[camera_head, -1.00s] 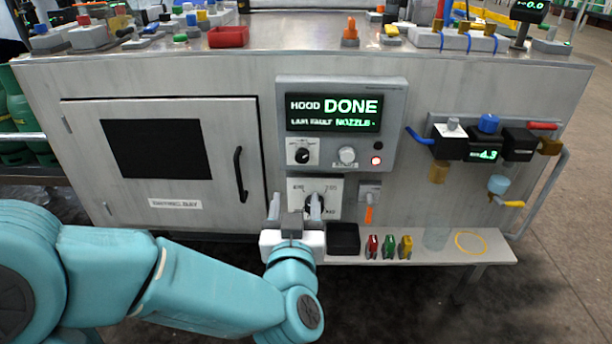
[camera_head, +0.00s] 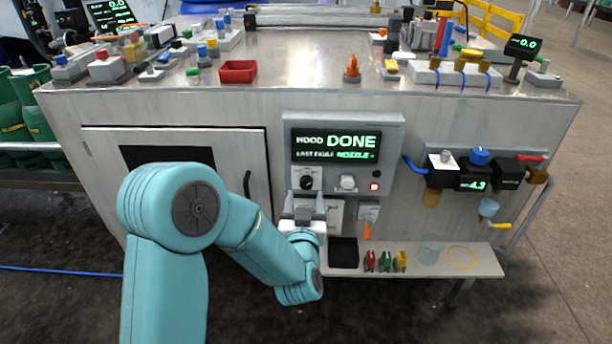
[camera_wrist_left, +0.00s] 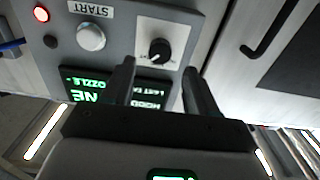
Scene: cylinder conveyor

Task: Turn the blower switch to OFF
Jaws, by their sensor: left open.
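A small black rotary knob (camera_head: 306,182) on a white plate sits at the lower left of the grey control panel (camera_head: 396,145). It also shows, upside down, in the left wrist view (camera_wrist_left: 159,50). A second, larger white plate (camera_head: 335,209) lies below the panel, and my gripper mostly hides it and its dial. I cannot read which one is labelled as the blower switch. My left gripper (camera_head: 304,203) is open and empty just below the upper knob. In the left wrist view its fingers (camera_wrist_left: 158,68) point towards the panel, with the knob beyond and between their tips.
A lit display (camera_head: 336,146) reads HOOD DONE. A round white button (camera_head: 348,182) and a red light (camera_head: 374,187) are beside the knob. A cabinet door handle (camera_head: 248,187) projects to the left. A shelf (camera_head: 480,261) holding a black box (camera_head: 343,252) and small clips juts out below.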

